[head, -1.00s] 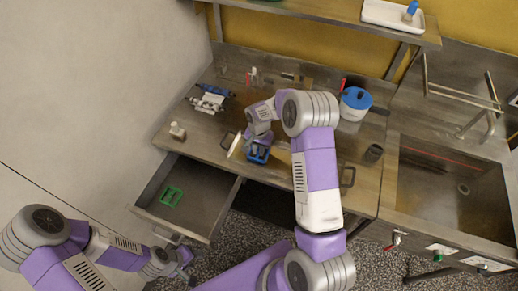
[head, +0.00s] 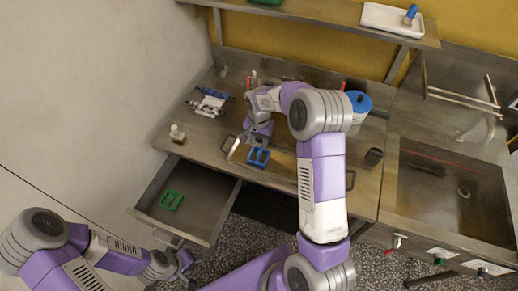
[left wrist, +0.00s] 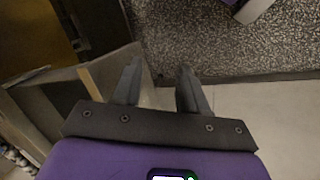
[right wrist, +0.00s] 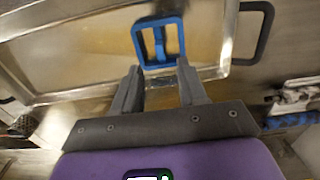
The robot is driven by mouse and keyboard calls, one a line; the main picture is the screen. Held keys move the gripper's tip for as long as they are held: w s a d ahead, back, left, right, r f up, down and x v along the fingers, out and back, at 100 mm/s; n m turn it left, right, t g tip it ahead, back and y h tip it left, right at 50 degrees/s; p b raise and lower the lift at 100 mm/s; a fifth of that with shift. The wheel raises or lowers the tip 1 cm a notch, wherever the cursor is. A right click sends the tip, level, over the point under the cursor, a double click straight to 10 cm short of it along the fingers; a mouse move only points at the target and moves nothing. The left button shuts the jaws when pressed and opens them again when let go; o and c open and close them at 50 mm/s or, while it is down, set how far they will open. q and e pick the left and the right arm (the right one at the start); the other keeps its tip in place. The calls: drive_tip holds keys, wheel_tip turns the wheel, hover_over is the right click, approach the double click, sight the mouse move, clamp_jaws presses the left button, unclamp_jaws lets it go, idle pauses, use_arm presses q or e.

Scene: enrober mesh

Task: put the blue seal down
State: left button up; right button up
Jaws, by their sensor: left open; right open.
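The blue seal (head: 258,157) is a small rectangular frame with a crossbar. It lies in a shallow metal tray (right wrist: 70,75) on the counter, near the tray's rim. It also shows in the right wrist view (right wrist: 158,42), just beyond my fingertips. My right gripper (right wrist: 160,75) is open and empty, apart from the seal; in the head view it is (head: 258,140) behind the seal. My left gripper (left wrist: 158,72) is open and empty, low by the front of the open drawer (head: 215,205).
A green frame-shaped seal (head: 172,200) lies in the open drawer. The sink (head: 450,190) is at the right.

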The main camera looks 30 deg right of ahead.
sight(259, 153)
drive_tip(key=shift+r, duration=2.25)
